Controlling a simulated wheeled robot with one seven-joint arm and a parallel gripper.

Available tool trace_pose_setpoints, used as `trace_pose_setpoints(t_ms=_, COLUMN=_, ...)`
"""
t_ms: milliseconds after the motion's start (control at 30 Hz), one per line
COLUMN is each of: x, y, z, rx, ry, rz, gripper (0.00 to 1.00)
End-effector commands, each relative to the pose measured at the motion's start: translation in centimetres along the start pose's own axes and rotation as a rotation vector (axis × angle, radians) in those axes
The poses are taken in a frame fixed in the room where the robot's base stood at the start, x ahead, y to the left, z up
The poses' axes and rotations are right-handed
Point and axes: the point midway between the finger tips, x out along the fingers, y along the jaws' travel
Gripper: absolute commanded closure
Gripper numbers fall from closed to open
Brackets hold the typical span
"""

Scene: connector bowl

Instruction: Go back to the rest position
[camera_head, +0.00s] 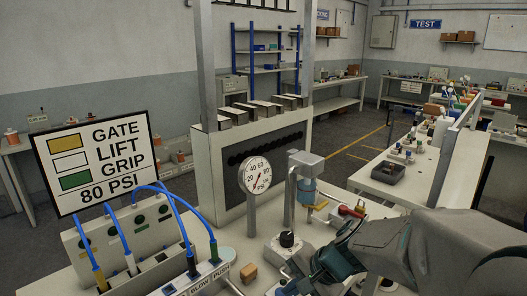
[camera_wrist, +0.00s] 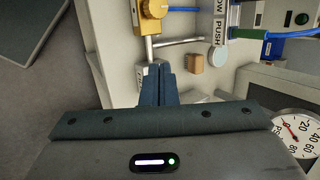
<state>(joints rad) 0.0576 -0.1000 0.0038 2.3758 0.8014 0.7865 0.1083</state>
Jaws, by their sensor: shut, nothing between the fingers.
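My gripper (camera_wrist: 158,86) is shut and empty in the wrist view, its two dark fingers pressed together above the pale bench top. In the head view my arm comes in from the lower right, and the dark gripper body (camera_head: 335,262) is over the front of the bench, right of the knob unit. The fingertips are hard to make out there. A small tan block (camera_head: 248,273) lies on the bench to the left of the gripper; it also shows in the wrist view (camera_wrist: 192,61), just right of the fingers and apart from them.
A pressure gauge (camera_head: 258,176) on a post and a regulator (camera_head: 305,190) stand close by. A sign (camera_head: 93,162) stands over a panel with blue hoses (camera_head: 180,222). A black-knobbed unit (camera_head: 287,240) sits near my gripper. Another bench (camera_head: 385,190) is at the right; open floor lies between.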

Motion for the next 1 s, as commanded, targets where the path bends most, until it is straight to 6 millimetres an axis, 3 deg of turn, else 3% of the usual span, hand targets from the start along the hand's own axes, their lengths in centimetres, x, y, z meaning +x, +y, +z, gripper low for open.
trace_pose_setpoints(t_ms=200, x=-3.7, y=3.5, z=2.7, rx=-0.328, ry=0.061, rz=0.161, gripper=1.0)
trace_pose_setpoints(t_ms=533, x=-8.7, y=8.7, z=3.9, rx=-0.704, ry=0.169, rz=0.42, gripper=1.0)
trace_pose_setpoints(t_ms=700, x=-9.9, y=9.8, z=3.9, rx=-0.778, ry=0.195, rz=0.484, gripper=1.0)
trace_pose_setpoints(t_ms=1000, x=-10.0, y=9.9, z=3.9, rx=-0.788, ry=0.198, rz=0.495, gripper=1.0)
